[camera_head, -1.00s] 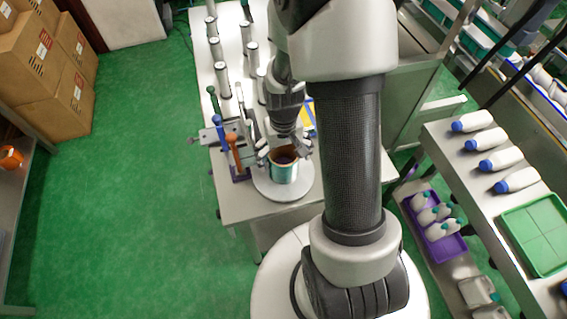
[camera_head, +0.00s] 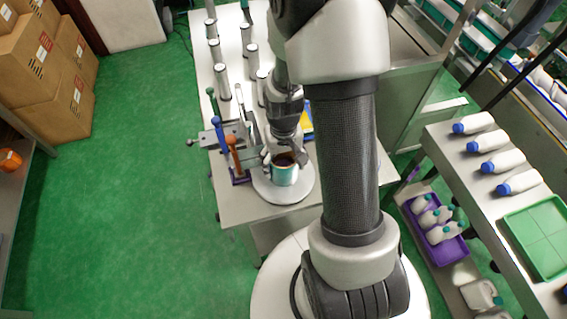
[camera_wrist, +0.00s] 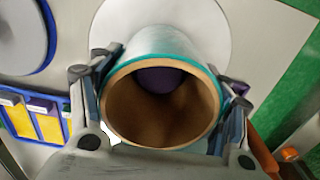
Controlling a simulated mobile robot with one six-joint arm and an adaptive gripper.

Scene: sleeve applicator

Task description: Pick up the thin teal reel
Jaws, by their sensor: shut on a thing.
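The teal reel (camera_head: 285,175) stands upright over a round white plate (camera_head: 298,192) near the table's front end. In the wrist view the reel (camera_wrist: 165,45) shows a teal outside, a brown cardboard rim and a hollow inside, with a dark purple thing at its far end. My gripper (camera_head: 284,160) reaches down to it from above. In the wrist view my gripper (camera_wrist: 162,100) has one finger on each side of the reel, shut on its outer wall. I cannot tell whether the reel's bottom touches the plate.
Orange-handled (camera_head: 233,145) and blue-handled (camera_head: 217,128) clamps stand just left of the plate. Several silver posts (camera_head: 251,55) stand further back on the table. Blue-edged trays with yellow contents (camera_wrist: 40,118) lie on one side. White bottles (camera_head: 495,162) lie on the right bench.

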